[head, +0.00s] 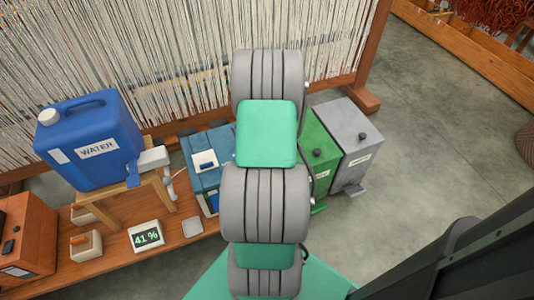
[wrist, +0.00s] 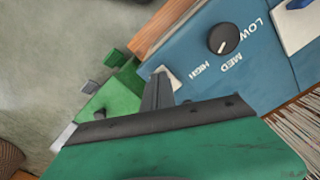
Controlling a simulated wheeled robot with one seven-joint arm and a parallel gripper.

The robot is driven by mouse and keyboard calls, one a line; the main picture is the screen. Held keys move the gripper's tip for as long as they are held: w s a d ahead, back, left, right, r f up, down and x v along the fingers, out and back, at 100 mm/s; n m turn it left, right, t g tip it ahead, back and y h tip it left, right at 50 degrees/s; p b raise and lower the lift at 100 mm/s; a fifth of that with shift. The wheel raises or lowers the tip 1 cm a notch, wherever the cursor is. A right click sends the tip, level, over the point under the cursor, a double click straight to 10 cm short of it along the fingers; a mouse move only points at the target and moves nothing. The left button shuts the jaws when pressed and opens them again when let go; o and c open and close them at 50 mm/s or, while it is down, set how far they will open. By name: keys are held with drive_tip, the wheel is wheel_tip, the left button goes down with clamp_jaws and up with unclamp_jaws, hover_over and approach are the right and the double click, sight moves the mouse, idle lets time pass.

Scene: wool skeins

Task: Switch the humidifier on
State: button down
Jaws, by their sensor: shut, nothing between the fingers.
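The humidifier appears to be the blue box (head: 203,143) beside the water can's stand in the head view; my arm covers its right part. In the wrist view its blue face (wrist: 262,75) carries a black dial (wrist: 223,39) marked LOW, MED and HIGH. A white plate with a blue part (wrist: 297,25) is cut off at the upper right corner; a similar one (head: 204,160) shows on the box in the head view. My gripper (wrist: 157,88) is shut and empty, left of and below the dial in the wrist picture. Contact with the box cannot be told. My arm hides the gripper in the head view.
A blue water can (head: 90,140) stands on a wooden stand at left. A display (head: 146,236) reads 41 %. Green (head: 320,150) and grey (head: 347,140) bins stand right of my arm. A loom of pale threads (head: 160,60) rises behind.

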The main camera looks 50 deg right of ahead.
drive_tip(key=shift+f, duration=0.45)
drive_tip(key=shift+r, duration=0.1)
wheel_tip(320, 180, up, 7)
drive_tip(key=p, duration=0.5)
idle(0.5)
